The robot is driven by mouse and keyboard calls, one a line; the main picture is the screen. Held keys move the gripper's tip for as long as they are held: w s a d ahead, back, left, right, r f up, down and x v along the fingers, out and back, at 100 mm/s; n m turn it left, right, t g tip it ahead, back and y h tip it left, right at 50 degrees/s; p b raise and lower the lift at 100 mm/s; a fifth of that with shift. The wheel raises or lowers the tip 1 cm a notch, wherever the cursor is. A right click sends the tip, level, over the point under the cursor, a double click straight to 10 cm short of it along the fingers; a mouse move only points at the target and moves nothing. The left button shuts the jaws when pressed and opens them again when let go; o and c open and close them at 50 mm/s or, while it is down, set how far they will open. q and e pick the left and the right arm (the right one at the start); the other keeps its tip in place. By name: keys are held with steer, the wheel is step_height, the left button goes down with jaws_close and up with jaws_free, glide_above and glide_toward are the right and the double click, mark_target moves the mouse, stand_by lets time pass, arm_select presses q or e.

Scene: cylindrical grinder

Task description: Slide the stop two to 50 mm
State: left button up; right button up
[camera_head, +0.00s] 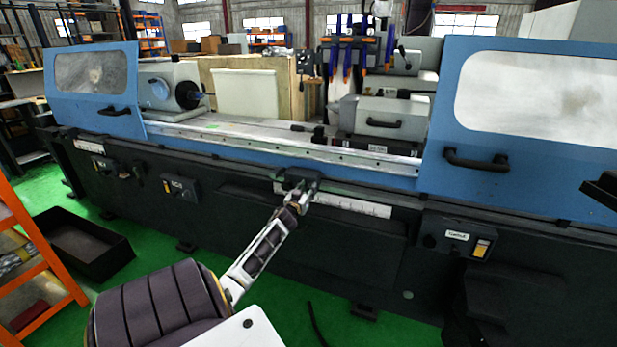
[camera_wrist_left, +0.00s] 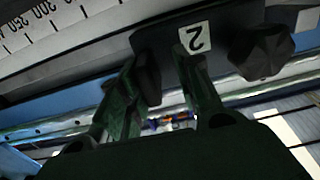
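Stop two (camera_wrist_left: 222,42) is a dark block with a white "2" label and a black knob (camera_wrist_left: 262,52). In the head view it is the small dark block (camera_head: 303,175) on the front rail of the grinder. My left gripper (camera_head: 297,193) reaches up to it from below. In the left wrist view my left gripper (camera_wrist_left: 163,75) has its fingers apart at the stop's lower edge, left of the label, with a gap between them. A white ruler scale (camera_head: 345,203) runs along the rail. A dark shape at the head view's right edge may be part of my right gripper; its fingers are not discernible.
The blue grinder doors (camera_head: 97,90) and (camera_head: 535,110) stand left and right of the open work area. A switch box (camera_head: 458,237) sticks out on the front at right. An orange shelf (camera_head: 30,265) and a black bin (camera_head: 80,245) stand at left.

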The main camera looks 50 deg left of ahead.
arm_select(q)
steer(key=shift+w+d, duration=0.1)
steer(key=shift+d, duration=0.1)
steer(key=shift+s+d+f, duration=0.1)
steer(key=shift+s+d, duration=0.25)
steer(key=shift+s, duration=0.15)
steer(key=v, duration=1)
steer(key=shift+s, duration=0.4)
stand_by(0.6)
